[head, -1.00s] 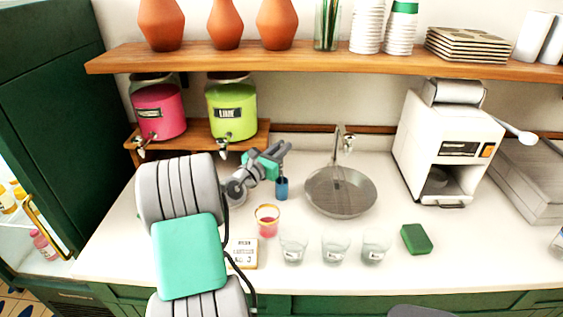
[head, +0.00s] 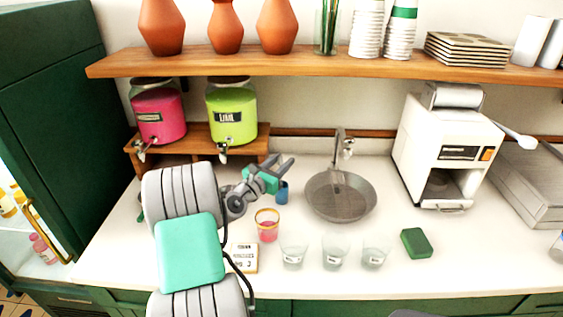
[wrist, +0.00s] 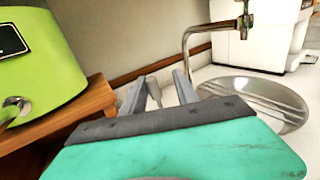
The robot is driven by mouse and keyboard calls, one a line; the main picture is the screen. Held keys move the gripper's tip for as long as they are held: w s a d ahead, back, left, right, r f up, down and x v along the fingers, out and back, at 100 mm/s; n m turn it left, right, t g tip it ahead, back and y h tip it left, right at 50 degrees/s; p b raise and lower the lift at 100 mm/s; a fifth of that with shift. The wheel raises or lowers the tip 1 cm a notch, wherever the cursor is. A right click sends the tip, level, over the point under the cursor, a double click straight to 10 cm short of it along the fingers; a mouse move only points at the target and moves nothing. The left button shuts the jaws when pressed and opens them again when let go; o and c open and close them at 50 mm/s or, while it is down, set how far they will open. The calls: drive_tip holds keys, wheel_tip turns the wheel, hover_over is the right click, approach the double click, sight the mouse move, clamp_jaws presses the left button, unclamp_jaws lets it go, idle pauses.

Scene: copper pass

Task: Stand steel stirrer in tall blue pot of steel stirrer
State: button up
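The tall blue pot (head: 282,192) stands on the white counter left of the round sink, its upper part partly covered by my gripper. My gripper (head: 287,163) is above and just behind the pot in the head view, its grey fingers pointing up and right.
A round steel sink (head: 340,196) with a tap (head: 340,145) is right of the pot. Pink (head: 158,115) and green (head: 232,115) dispensers stand behind left. A wooden shelf (head: 330,64) hangs above.

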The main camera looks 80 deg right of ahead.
drive_tip(key=shift+r, duration=0.25)
drive_tip(key=w+a+f+m+t+y+b, duration=0.1)
drive_tip(key=w+a+f+m+t+y, duration=0.2)
drive_tip(key=w+a, duration=0.6)
drive_tip(key=w+a+m+t+y+b, duration=0.15)
drive_tip(key=w+a+m, duration=0.35)
drive_tip(key=a, duration=0.7)
drive_tip(key=w+a+f+m+t+y, duration=0.2)
drive_tip(key=w+a+m+t+y, duration=0.15)
drive_tip(key=w+a, duration=0.6)
drive_tip(key=w+a+m+t+y, duration=0.2)
drive_tip(key=a+y, duration=0.4)
drive_tip(key=a, duration=1.3)
drive_tip(key=s+a+r+y, duration=0.1)
drive_tip(key=s+a+y, duration=0.2)
drive_tip(key=a, duration=0.9)
drive_tip(key=shift+s+a+r, duration=0.2)
drive_tip(key=shift+s+r, duration=0.1)
drive_tip(key=shift+s, duration=0.4)
drive_tip(key=shift+m, duration=0.25)
